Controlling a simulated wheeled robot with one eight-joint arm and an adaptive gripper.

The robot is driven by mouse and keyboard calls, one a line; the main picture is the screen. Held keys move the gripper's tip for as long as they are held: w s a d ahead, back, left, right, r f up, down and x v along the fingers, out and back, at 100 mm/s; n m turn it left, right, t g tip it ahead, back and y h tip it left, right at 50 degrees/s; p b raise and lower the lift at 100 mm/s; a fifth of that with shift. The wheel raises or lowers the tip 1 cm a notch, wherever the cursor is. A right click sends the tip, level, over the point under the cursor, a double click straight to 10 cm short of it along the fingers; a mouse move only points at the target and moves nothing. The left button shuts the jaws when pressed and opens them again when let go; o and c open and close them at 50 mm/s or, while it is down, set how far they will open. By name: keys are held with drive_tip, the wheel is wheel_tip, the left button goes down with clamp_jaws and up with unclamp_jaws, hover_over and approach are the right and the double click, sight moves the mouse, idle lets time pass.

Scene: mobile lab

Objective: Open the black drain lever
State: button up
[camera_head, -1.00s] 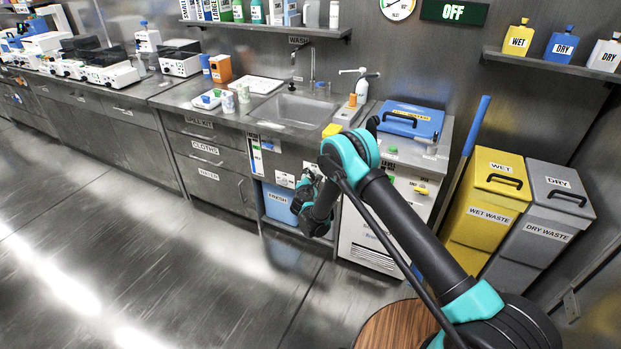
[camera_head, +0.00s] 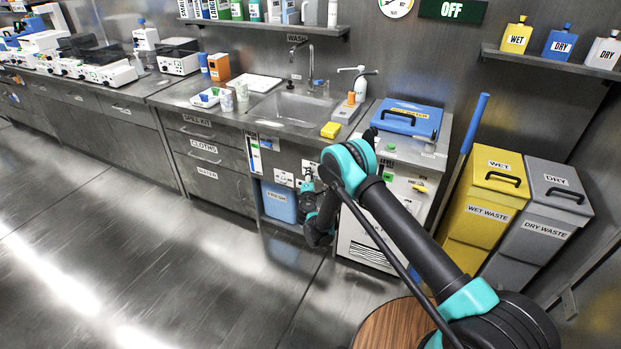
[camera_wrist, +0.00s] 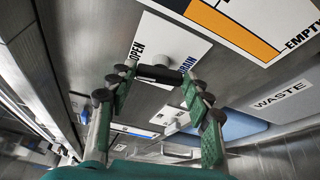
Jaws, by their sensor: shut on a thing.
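The black drain lever (camera_wrist: 160,75) shows in the wrist view as a short dark bar in front of a white plate (camera_wrist: 168,48) lettered DRAIN and OPEN. In the head view my gripper (camera_head: 308,190) is low at the cabinet front below the sink, left of the white unit. The lever itself cannot be made out there behind my arm.
The sink (camera_head: 293,108) and a yellow sponge (camera_head: 330,130) are above. Yellow (camera_head: 487,205) and grey (camera_head: 545,215) waste bins stand at right. The floor at left is clear.

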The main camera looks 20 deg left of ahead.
drive_tip(key=o, duration=1.2)
drive_tip(key=shift+c, duration=0.2)
drive_tip(key=shift+r, duration=0.1)
wheel_tip(320, 180, up, 10)
drive_tip(key=shift+f, duration=0.1)
drive_tip(key=shift+c, duration=0.3)
